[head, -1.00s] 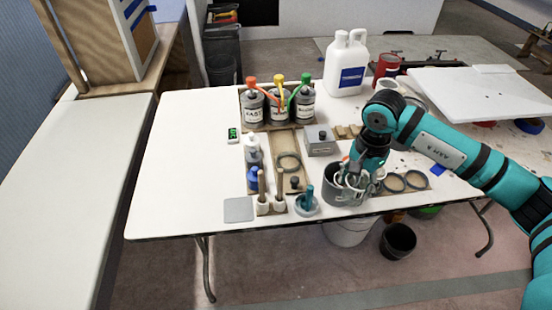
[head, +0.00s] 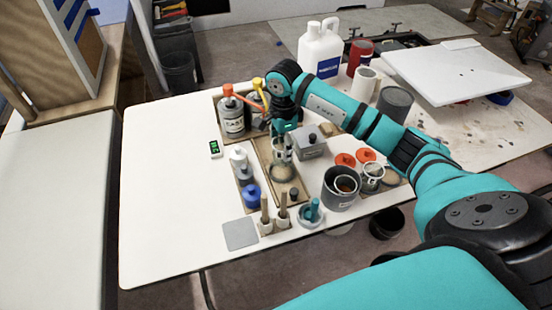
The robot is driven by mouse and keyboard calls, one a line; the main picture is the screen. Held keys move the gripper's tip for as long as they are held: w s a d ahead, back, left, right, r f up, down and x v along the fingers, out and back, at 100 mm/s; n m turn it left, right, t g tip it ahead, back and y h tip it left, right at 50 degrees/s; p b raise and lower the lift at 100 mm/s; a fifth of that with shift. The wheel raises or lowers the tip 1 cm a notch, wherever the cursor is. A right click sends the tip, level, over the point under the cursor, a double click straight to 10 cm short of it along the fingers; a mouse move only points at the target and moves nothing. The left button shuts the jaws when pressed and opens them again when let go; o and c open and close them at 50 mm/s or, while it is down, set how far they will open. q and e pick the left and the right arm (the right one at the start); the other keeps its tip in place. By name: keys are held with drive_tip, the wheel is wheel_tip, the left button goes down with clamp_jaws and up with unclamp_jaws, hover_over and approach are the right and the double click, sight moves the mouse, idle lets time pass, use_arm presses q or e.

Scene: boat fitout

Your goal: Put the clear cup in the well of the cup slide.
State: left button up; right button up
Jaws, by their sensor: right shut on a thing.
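My right gripper (head: 284,138) reaches in from the right, pointing down, and is shut on the clear cup (head: 281,157). The cup looks upright over the cup slide (head: 268,152), a long tan wooden board in the middle of the table. The round well (head: 285,172) of the slide shows just below the cup. I cannot tell whether the cup's bottom is above the well or in it. My gripper and arm hide the far end of the slide. My left gripper is not in view.
A grey box (head: 311,147) stands close right of the slide. Bottles with coloured pumps (head: 232,120) stand behind left. A dark grey pot (head: 340,190), a clear container (head: 372,178) and orange discs (head: 345,160) lie to the right. The table's left side is clear.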

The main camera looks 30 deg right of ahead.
sight(282, 159)
wheel_tip(282, 159, down, 2)
drive_tip(key=shift+f, duration=0.3)
wheel_tip(282, 159, down, 3)
drive_tip(key=shift+f+p, duration=0.1)
drive_tip(key=shift+p, duration=0.3)
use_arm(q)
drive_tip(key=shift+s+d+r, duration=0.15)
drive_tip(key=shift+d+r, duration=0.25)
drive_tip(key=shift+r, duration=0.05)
use_arm(e)
drive_tip(key=shift+f, duration=0.2)
drive_tip(key=o, duration=1)
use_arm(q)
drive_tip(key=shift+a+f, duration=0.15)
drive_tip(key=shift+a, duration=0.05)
use_arm(e)
drive_tip(key=shift+r, duration=0.15)
